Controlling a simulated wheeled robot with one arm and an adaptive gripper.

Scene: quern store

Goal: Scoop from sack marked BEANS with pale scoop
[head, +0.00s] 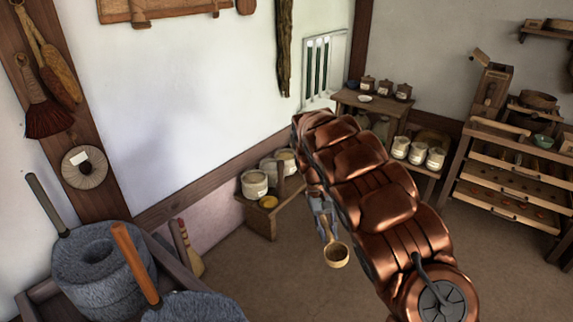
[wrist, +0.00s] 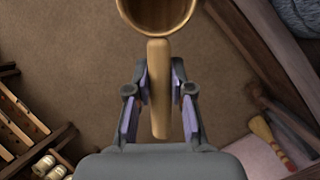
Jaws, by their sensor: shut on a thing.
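The pale wooden scoop (head: 337,256) hangs in the air over the open floor, held by my gripper (head: 324,208). In the wrist view, my gripper (wrist: 159,82) is shut on the scoop's handle, with the bowl (wrist: 157,14) beyond the fingers and cut off by the top edge. The bowl's inside looks brown; I cannot tell whether it holds anything. Small pale sacks stand in two places: a left group (head: 255,184) on a low bench by the wall, and a right group (head: 417,153) on another bench. Their labels are too small to read. My arm partly covers the area between.
Stone querns (head: 102,268) stand at the lower left, with a broom (head: 188,249) beside them. A small table with dark jars (head: 385,88) is at the back. A slatted rack (head: 510,180) stands at the right. The floor (head: 490,270) at the lower right is clear.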

